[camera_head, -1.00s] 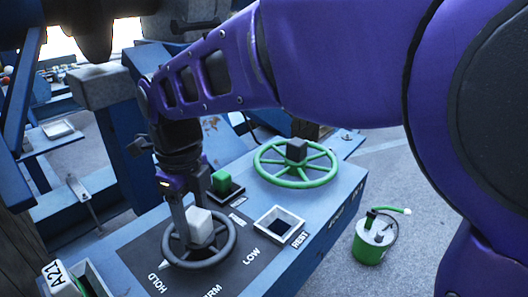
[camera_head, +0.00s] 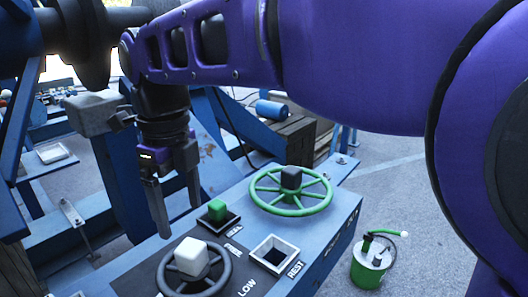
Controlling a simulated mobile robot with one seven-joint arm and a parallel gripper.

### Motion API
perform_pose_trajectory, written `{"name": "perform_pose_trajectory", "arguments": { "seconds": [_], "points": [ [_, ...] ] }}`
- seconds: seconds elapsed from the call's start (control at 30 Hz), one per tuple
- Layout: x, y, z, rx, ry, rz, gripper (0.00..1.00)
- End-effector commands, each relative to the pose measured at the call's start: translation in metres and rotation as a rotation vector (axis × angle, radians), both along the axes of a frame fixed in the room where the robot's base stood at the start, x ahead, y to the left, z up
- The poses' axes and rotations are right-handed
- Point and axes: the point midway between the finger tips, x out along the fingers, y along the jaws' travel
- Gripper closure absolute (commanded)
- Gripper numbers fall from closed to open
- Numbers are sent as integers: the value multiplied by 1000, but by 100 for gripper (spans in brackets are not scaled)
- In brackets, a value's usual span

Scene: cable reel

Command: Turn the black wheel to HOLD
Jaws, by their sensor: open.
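The black wheel (camera_head: 228,270) lies on the dark plate of the blue console at the bottom of the view, with a white block (camera_head: 193,258) at its hub. Its lower edge is cut off by the frame. The LOW label (camera_head: 246,288) shows to its right; the HOLD label is out of the picture, so the wheel's setting cannot be read. My gripper (camera_head: 178,220) is open and empty, pointing down above and behind the wheel, apart from it.
A green spoked wheel (camera_head: 318,206) with a dark hub block stands farther back on the console. A green can (camera_head: 368,268) stands on the floor at right.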

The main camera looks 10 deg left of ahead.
Motion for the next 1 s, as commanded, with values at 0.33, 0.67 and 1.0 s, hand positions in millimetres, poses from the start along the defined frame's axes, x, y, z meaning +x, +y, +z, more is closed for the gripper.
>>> {"name": "perform_pose_trajectory", "arguments": {
  "seconds": [0.33,0.67,1.0],
  "points": [
    [0,1,65,2,0,0,15],
    [0,0,76,0,0,-1,15],
    [14,-2,68,27,7,5,15]
  ]
}}
